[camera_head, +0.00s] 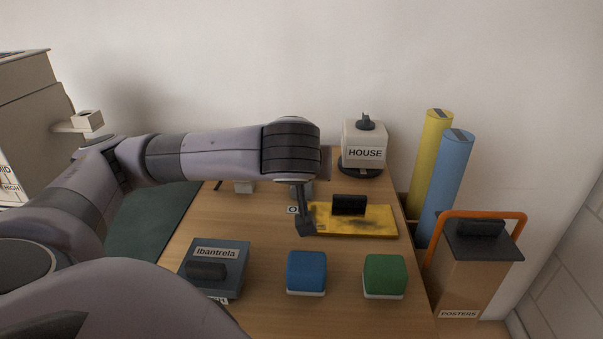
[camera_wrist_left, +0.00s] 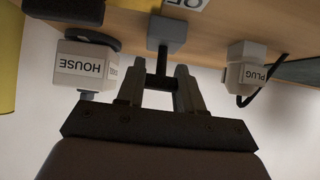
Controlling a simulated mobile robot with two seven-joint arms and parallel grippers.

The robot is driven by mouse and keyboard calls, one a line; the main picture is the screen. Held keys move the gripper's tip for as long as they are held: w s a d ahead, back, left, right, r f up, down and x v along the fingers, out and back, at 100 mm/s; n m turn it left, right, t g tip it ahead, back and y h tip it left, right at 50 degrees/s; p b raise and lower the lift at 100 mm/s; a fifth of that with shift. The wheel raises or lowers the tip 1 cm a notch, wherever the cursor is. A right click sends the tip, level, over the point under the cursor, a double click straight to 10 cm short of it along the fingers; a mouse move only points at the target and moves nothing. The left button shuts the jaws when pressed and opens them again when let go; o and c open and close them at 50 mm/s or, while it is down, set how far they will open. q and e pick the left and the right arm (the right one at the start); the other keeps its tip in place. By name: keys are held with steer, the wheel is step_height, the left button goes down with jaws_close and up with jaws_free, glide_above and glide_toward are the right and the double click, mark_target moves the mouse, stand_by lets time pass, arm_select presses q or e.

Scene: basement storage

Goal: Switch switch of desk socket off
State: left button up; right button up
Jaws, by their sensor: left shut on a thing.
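The switch is a small grey block (camera_wrist_left: 170,32) with a black T-shaped lever (camera_wrist_left: 160,80), in the upside-down left wrist view. A white label starting "OF" (camera_wrist_left: 186,4) lies by it on the desk. My left gripper (camera_wrist_left: 160,78) is shut on the lever, a finger on each side. A white block labelled PLUG (camera_wrist_left: 250,72) with a black cord stands to the right of it there. In the head view my left wrist covers the fingers and lever; part of the grey block (camera_head: 308,188) shows beneath it. My right gripper is not in view.
The HOUSE box (camera_head: 364,145) stands close to the switch. A yellow board (camera_head: 375,222) with a black handle lies nearer. Blue (camera_head: 306,272) and green (camera_head: 384,276) blocks and the Ibantrela box (camera_head: 228,262) stand along the front. The wall is close behind the desk.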

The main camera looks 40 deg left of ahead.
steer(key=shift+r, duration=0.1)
arm_select(q)
steer(key=o, duration=1)
steer(key=shift+o, duration=0.2)
steer(key=p+v, duration=0.2)
steer(key=v, duration=0.1)
steer(key=shift+d+r, duration=0.1)
steer(key=shift+r, duration=0.35)
steer(key=p+v, duration=0.1)
steer(key=p, duration=0.1)
steer(key=p+v, duration=0.2)
steer(key=shift+s+d, duration=0.2)
steer(key=shift+s, duration=0.15)
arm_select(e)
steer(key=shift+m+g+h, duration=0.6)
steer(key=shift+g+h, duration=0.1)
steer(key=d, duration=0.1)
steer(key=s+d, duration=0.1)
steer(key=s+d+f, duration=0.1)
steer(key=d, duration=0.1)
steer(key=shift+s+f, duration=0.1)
arm_select(q)
steer(key=shift+f, duration=0.1)
